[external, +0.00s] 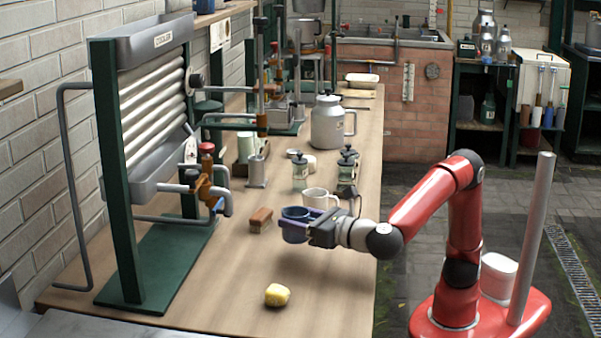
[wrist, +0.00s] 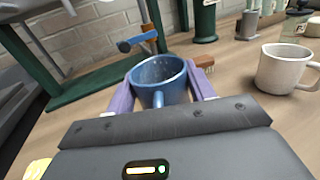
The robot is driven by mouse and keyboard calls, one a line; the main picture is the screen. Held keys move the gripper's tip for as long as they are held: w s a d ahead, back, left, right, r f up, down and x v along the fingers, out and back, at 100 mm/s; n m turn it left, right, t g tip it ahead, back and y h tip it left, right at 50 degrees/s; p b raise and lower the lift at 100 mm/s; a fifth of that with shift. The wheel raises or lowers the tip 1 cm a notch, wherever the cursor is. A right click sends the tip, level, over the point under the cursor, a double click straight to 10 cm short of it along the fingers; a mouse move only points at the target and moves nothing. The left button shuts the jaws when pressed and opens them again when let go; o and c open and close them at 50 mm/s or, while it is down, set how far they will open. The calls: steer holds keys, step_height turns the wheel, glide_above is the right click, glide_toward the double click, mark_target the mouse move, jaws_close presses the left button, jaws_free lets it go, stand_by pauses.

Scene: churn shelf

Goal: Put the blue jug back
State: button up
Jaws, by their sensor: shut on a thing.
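The blue jug (external: 294,226) is near the middle of the wooden bench in the external view. It looks upright and empty in the wrist view (wrist: 160,78), with its handle toward me. My gripper (external: 296,222) reaches in from the right, and its two purple fingers (wrist: 161,88) lie on either side of the jug. It is shut on the jug. I cannot tell whether the jug's base touches the bench.
A white mug (external: 318,199) stands just behind the jug. A brush (external: 261,219) lies to its left and a yellow lump (external: 277,295) in front. The green-framed cooler (external: 150,170) stands at left. Dark-topped bottles (external: 300,172) and a large metal can (external: 329,122) stand farther back.

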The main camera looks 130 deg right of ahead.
mark_target(300, 236)
steer(key=shift+f, duration=2.05)
steer(key=shift+f, duration=0.1)
steer(key=o, duration=1.1)
steer(key=shift+o, duration=0.2)
steer(key=shift+a, duration=0.15)
steer(key=v, duration=1.1)
steer(key=shift+s+a+b, duration=0.15)
steer(key=shift+a+b, duration=0.25)
